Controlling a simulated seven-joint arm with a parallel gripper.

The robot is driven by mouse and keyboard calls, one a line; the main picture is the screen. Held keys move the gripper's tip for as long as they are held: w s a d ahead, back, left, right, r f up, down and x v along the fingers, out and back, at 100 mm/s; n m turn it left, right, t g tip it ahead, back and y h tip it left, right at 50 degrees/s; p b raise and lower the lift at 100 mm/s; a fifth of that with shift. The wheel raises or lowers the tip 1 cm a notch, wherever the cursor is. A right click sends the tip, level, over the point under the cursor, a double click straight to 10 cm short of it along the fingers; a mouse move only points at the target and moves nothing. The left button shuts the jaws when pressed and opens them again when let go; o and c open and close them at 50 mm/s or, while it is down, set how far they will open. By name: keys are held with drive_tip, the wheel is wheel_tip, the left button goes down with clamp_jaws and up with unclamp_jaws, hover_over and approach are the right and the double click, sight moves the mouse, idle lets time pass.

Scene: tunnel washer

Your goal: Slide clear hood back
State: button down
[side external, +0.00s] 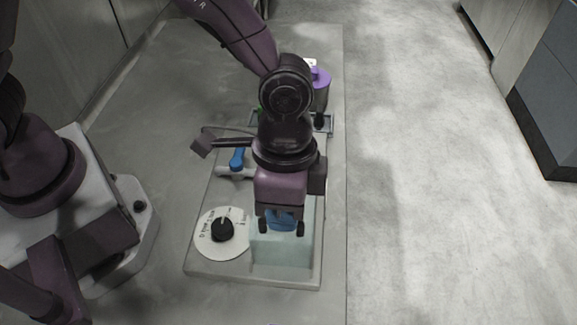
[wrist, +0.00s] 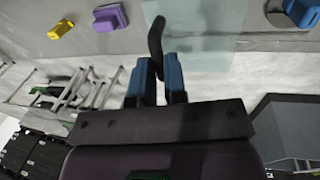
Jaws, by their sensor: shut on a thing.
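The clear hood (side external: 285,252) is a pale green see-through cover at the front right of the grey panel, below my gripper. My gripper (side external: 282,226) points down over it, and its body hides the hood's rear part. In the wrist view, my gripper (wrist: 159,82) has its two blue fingers close together, with a dark curved handle (wrist: 156,38) between them. The fingers are shut on this handle. The pale tint of the hood (wrist: 195,45) shows beside and behind the handle.
A white dial (side external: 208,243) with a black knob (side external: 222,230) is left of the hood. A blue-handled valve (side external: 237,158) stands behind the dial. A purple-topped object (side external: 320,78) and a metal frame (side external: 326,124) are farther back. Open floor (side external: 440,220) lies to the right.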

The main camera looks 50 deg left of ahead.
drive_tip(key=shift+s+d, duration=0.45)
drive_tip(key=c, duration=1.2)
unclamp_jaws()
drive_tip(key=shift+o, duration=0.2)
drive_tip(key=shift+w+a+r, duration=0.1)
drive_tip(key=shift+w+r, duration=0.1)
drive_tip(key=shift+r, duration=0.25)
wheel_tip(320, 180, up, 12)
drive_tip(key=w+a, duration=0.1)
drive_tip(key=shift+w+a, duration=0.25)
drive_tip(key=shift+a, duration=0.1)
